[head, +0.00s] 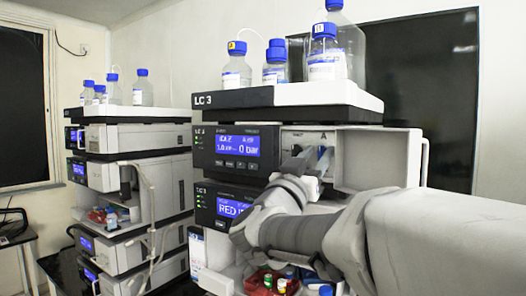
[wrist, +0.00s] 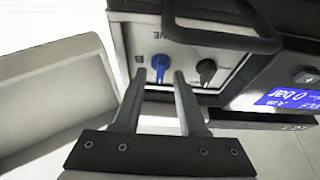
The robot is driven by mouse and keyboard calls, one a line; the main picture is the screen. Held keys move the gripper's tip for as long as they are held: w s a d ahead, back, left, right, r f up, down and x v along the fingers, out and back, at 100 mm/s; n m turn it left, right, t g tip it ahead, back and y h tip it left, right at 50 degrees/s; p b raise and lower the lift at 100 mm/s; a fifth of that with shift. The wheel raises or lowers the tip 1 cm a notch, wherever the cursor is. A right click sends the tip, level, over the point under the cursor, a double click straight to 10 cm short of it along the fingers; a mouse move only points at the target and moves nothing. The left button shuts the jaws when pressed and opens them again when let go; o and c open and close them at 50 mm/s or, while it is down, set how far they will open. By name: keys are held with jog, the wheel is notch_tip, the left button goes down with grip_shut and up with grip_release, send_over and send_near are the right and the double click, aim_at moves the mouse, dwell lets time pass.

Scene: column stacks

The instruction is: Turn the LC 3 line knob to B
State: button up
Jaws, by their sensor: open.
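The LC 3 stack (head: 247,99) stands at the centre of the head view. Its upper module has a pale panel with a blue knob (head: 326,159) and a dark knob beside it. In the wrist view the blue knob (wrist: 160,65) sits between and just beyond my open fingertips, and the black knob (wrist: 206,72) is right of them. My gripper (wrist: 160,76) is open and empty, pointed at the blue knob; contact cannot be told. A letter A shows above the blue knob in the head view. My gripper partly hides the panel there.
Bottles with blue caps (head: 275,65) stand on the top tray of the stack. A dark handle bar (wrist: 222,38) crosses near the knobs in the wrist view. Small colored-cap vials (head: 268,282) sit low in front. Another stack (head: 130,140) stands at left.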

grip_shut()
dwell(0.3)
jog(key=shift+f+m+b, duration=0.1)
jog(key=shift+m+b, duration=0.3)
jog(key=shift+b, duration=0.05)
jog(key=m+g+h+b, duration=0.1)
jog(key=m, duration=0.1)
jog(key=m+h+b, duration=0.1)
jog(key=m, duration=0.1)
jog(key=shift+w+f+g+b, duration=0.1)
jog(key=shift+g+b, duration=0.2)
jog(key=shift+g, duration=0.1)
jog(key=m+g+b, duration=0.1)
jog(key=m, duration=0.2)
jog(key=m+g+h+b, duration=0.1)
jog(key=m+g, duration=0.1)
jog(key=m, duration=0.2)
jog(key=shift+m+h+b, duration=0.3)
jog(key=shift+b, duration=0.05)
jog(key=m+g, duration=0.1)
jog(key=m, duration=0.1)
jog(key=m+g, duration=0.1)
jog(key=m, duration=0.2)
jog(key=shift+r+g+b, duration=0.2)
jog(key=shift+g+b, duration=0.1)
jog(key=m, duration=0.2)
jog(key=m+g+y, duration=0.1)
jog(key=m, duration=0.2)
jog(key=shift+g, duration=0.3)
jog(key=shift+y, duration=0.3)
